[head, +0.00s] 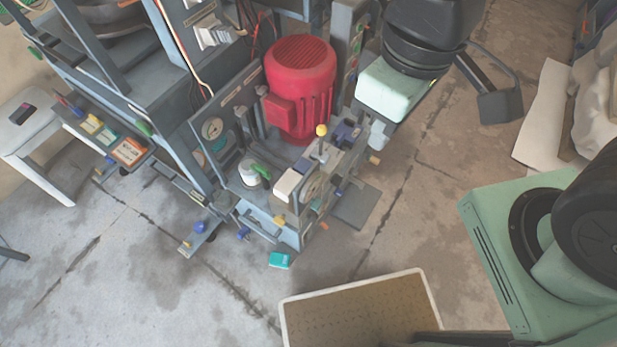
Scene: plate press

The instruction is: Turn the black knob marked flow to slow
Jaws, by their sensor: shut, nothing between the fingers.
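The plate press's lower unit (225,120) stands left of the picture's middle, a grey frame carrying a red motor (303,85). A round gauge (212,128) is on its panel. A lever with a yellow ball top (321,130) rises from a small block with a round disc (312,187) on its front. Several small blue, yellow and orange knobs sit around the lower front. I cannot pick out a black knob or read a flow or slow mark at this size. I cannot make out my gripper in this view.
A shelf with an orange sign (130,151) juts out at left by a white stool (28,125). A pale-rimmed tray (350,286) is at the bottom. Bare concrete floor lies at lower left and right of the unit.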

